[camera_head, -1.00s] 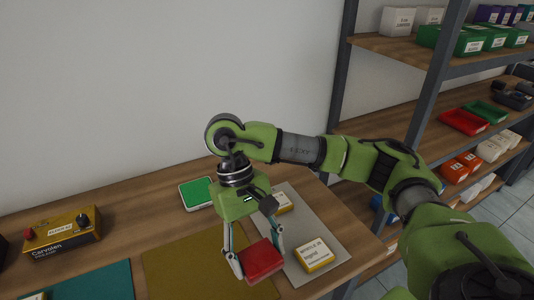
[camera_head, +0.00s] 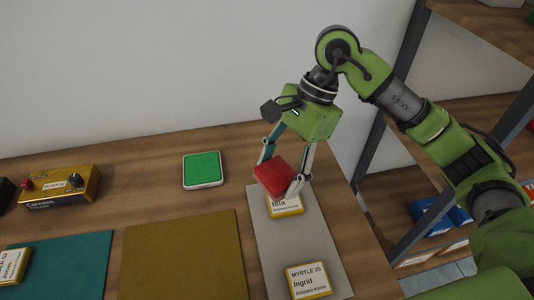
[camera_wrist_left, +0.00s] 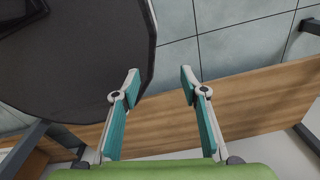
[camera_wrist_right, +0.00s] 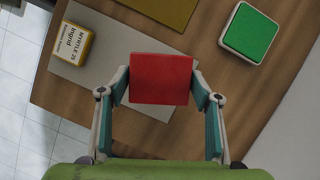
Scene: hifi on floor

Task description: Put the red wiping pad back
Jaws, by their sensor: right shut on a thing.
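The red wiping pad (camera_head: 273,178) is a flat red block held between the fingertips of my right gripper (camera_head: 283,176). It is tilted and held above the table, in front of a white-and-yellow box labelled Isla (camera_head: 286,208) on the grey mat. In the right wrist view the red pad (camera_wrist_right: 160,79) sits squarely between both fingers of the right gripper (camera_wrist_right: 165,88). A green pad in a white tray (camera_head: 203,168) lies on the wooden table to its left. My left gripper (camera_wrist_left: 155,88) is open and empty in the left wrist view, above a table edge and floor.
The grey mat (camera_head: 278,240) bears the Isla box and a Myrtle 25 Ingrid box (camera_head: 307,280). An olive mat (camera_head: 184,255) and a teal mat (camera_head: 75,268) lie left. A yellow device (camera_head: 60,187) stands far left. Shelving (camera_head: 400,130) rises at right.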

